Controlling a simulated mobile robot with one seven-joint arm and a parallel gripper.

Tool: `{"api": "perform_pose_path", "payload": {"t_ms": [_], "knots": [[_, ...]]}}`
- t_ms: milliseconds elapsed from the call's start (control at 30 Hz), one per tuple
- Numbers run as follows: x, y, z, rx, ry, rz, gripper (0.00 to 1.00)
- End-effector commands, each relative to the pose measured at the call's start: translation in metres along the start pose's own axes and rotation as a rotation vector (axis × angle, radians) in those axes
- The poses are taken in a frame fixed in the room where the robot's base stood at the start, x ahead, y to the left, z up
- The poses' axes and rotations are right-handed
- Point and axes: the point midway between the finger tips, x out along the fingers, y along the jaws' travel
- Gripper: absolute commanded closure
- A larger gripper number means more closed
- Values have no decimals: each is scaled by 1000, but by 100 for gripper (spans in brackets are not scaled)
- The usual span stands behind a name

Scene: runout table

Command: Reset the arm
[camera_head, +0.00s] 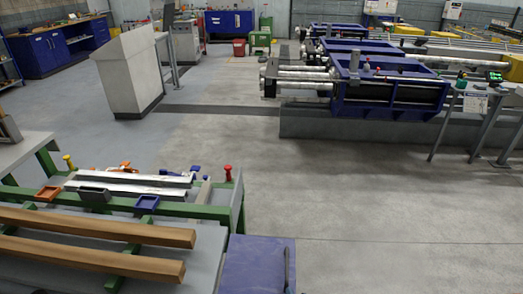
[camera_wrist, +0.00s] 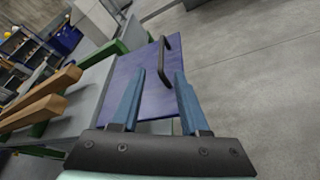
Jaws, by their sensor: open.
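My gripper (camera_wrist: 170,88) shows in the wrist view, with two blue fingers spread apart on a dark mount. It is open and nothing is between the fingers. Beyond the fingertips is a blue panel (camera_wrist: 125,85) with a black handle (camera_wrist: 166,55); I cannot tell how far away it is. The same blue panel (camera_head: 245,268) and its handle (camera_head: 286,268) show at the bottom of the head view. My gripper does not show in the head view.
A green-framed table (camera_head: 215,213) holds wooden beams (camera_head: 100,225), metal bars (camera_head: 130,180) and small coloured trays at lower left. A blue machine (camera_head: 385,85) stands at upper right. A grey console (camera_head: 128,75) stands at upper left. The grey floor (camera_head: 370,210) on the right is clear.

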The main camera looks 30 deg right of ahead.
Motion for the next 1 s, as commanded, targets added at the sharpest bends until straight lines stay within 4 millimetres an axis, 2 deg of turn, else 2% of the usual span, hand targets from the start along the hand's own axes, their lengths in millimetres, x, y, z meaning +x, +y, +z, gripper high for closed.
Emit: {"api": "perform_pose_path", "payload": {"t_ms": [133,200,267,367,533,667,800,867,1000], "knots": [[0,0,1,1,-1,1,55],[2,5,7,9,-15,8,55],[6,15,21,31,-44,25,55],[14,44,61,108,-132,76,55],[17,128,158,358,-323,246,55],[1,200,228,613,-423,419,55],[-35,281,292,946,-449,646,55],[-55,316,314,1108,-422,751,55],[-114,398,354,1509,-242,994,55]]}}
